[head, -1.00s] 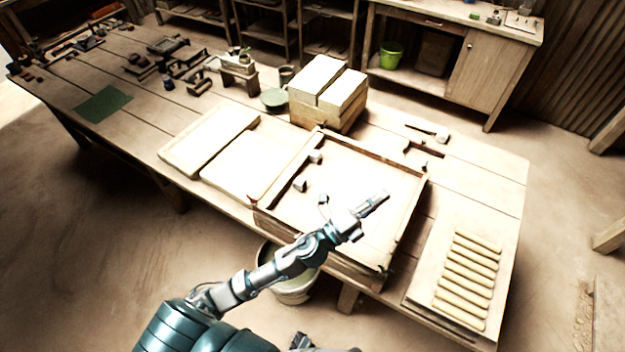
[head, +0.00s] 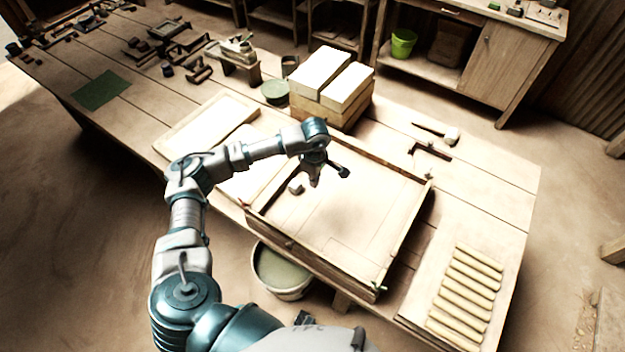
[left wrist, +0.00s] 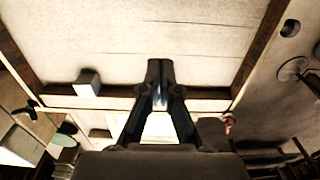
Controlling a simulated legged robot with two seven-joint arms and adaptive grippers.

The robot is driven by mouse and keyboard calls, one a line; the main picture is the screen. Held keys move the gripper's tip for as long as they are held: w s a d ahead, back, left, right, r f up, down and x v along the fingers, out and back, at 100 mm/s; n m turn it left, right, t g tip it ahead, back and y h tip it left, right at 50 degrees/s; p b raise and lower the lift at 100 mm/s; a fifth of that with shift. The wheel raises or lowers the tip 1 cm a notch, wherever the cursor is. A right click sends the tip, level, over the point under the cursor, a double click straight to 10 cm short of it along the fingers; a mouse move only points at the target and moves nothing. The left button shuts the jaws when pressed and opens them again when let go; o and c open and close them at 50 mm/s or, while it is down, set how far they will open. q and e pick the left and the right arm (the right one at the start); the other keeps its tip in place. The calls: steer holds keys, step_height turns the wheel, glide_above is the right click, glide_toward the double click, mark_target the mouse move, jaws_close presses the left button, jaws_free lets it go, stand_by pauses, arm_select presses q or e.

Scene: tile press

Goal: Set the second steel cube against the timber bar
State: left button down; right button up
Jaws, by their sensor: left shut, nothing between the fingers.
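My left gripper (head: 314,180) points down over the left part of the shallow wooden frame tray (head: 385,270). Its fingers are together and empty, and they also show in the left wrist view (left wrist: 160,85). A small grey steel cube (head: 295,187) sits on the tray floor just left of the gripper. In the left wrist view a steel cube (left wrist: 87,82) stands close to a pale timber strip (left wrist: 115,103), left of the fingers; I cannot tell whether they touch. I cannot tell whether this strip is the bar or a tray wall. Any other cube is hidden by my arm. My right gripper is not in view.
Stacked pale blocks (head: 345,95) stand behind the tray. A board with several clay rolls (head: 465,290) lies at right. A mallet (head: 445,133) lies beyond the tray. A bucket (head: 283,275) stands below the front edge. The tray's right half is clear.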

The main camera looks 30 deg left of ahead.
mark_target(297, 184)
arm_select(q)
step_height(297, 184, down, 4)
steer(key=shift+s+r, duration=0.1)
steer(key=f, duration=0.4)
steer(key=shift+a, duration=0.2)
steer(key=a, duration=0.2)
steer(key=a+p, duration=0.1)
steer(key=shift+w+a+f, duration=0.2)
steer(key=shift+w+f, duration=0.05)
steer(key=shift+f, duration=0.1)
steer(key=shift+a, duration=0.3)
steer(key=shift+w+a+f+b, duration=0.1)
steer(key=shift+a+b, duration=0.35)
steer(key=shift+a, duration=0.7)
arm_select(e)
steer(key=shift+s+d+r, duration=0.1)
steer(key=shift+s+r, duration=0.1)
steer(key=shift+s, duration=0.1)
